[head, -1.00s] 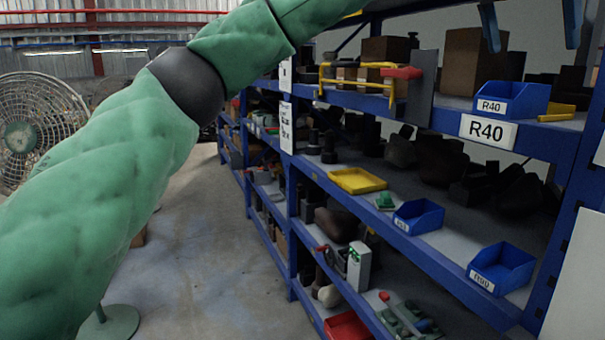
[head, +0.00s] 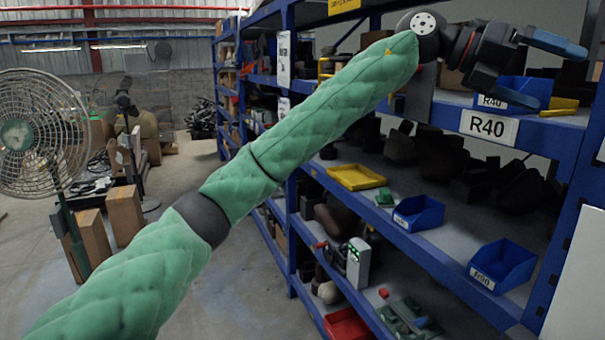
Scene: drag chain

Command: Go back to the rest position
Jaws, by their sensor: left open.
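My left arm, in a green quilted sleeve, reaches from the lower left up to the upper right of the head view. My left gripper (head: 562,78) is open, its fingers apart and pointing right, with nothing between them. It shows in front of the upper shelf of the blue rack (head: 452,270), overlapping the blue bin above the R40 label (head: 488,126). Whether it touches the bin cannot be told. My right gripper is out of view.
Lower shelves hold a yellow tray (head: 356,177), blue bins (head: 418,214) (head: 502,266) and dark parts. A fan (head: 38,135) and cardboard boxes (head: 125,214) stand at left. Grey floor (head: 245,290) is open between them and the rack.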

